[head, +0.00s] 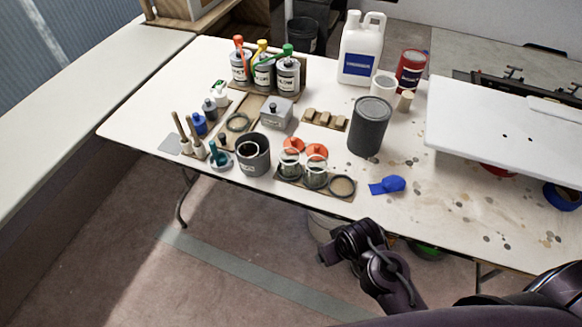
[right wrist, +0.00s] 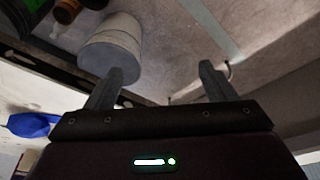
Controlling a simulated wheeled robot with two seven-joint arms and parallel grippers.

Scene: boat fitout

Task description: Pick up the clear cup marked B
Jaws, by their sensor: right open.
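Two clear cups, a left one (head: 290,164) and a right one (head: 315,171), stand upright on a small brown board (head: 332,194) near the front edge of the table in the head view. Their letters are too small to read, so I cannot tell which is B. My right arm shows low in the head view, in front of the table and apart from the cups; its fingertips cannot be made out there. In the right wrist view my right gripper (right wrist: 160,80) is open, with nothing between its fingers. My left gripper is not in view.
A grey labelled pot (head: 253,156) stands left of the cups, orange lids (head: 316,150) behind. A dark grey can (head: 369,126) and blue object (head: 388,185) are to the right. A white panel (head: 500,125) covers the right side. A pale bucket (right wrist: 112,45) stands below the table.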

